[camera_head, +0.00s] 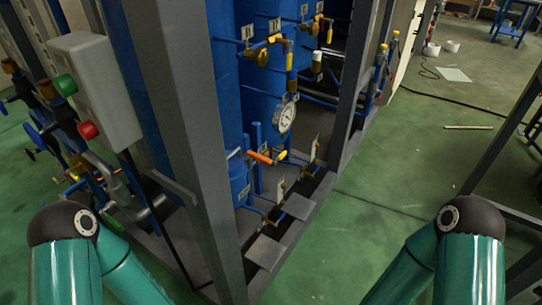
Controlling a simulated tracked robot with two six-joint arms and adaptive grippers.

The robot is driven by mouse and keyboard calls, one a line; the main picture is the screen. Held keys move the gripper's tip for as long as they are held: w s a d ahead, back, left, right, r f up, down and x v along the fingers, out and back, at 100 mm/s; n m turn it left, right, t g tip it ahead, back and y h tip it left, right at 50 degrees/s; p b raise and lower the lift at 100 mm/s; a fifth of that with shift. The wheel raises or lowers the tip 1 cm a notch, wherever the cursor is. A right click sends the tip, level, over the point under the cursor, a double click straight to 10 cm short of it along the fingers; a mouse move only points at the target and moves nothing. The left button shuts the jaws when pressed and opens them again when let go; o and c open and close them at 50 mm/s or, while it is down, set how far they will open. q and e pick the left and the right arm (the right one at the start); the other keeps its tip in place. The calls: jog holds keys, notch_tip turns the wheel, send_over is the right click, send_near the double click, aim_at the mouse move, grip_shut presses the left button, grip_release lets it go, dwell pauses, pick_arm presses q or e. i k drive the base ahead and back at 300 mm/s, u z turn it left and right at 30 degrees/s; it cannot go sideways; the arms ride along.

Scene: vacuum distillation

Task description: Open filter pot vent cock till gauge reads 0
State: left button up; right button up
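A round white dial gauge (287,117) is mounted beside the blue vessels inside the grey frame. Its needle and reading are too small to tell. Below it, a small blue pot (238,180) stands low in the frame. Next to the pot is a cock with an orange handle (260,158) and a yellow part (282,155); I cannot tell for sure whether this is the vent cock, or whether it is open. Only the bent teal links of my two arms show, at the lower left and lower right. Both grippers are out of view.
A grey upright post (185,130) stands between my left arm and the gauge. A grey control box (95,90) with green and red buttons hangs at left, near more valves. Blue tanks (225,80) stand behind. Open green floor (385,205) lies to the right.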

aim_at(282, 155)
jog(key=z, duration=1.15)
jog(key=i, duration=0.15)
jog(key=u, duration=2.7)
jog(key=k, duration=1.55)
jog(key=z, duration=0.35)
jog(key=i, duration=1.65)
jog(key=z, duration=0.1)
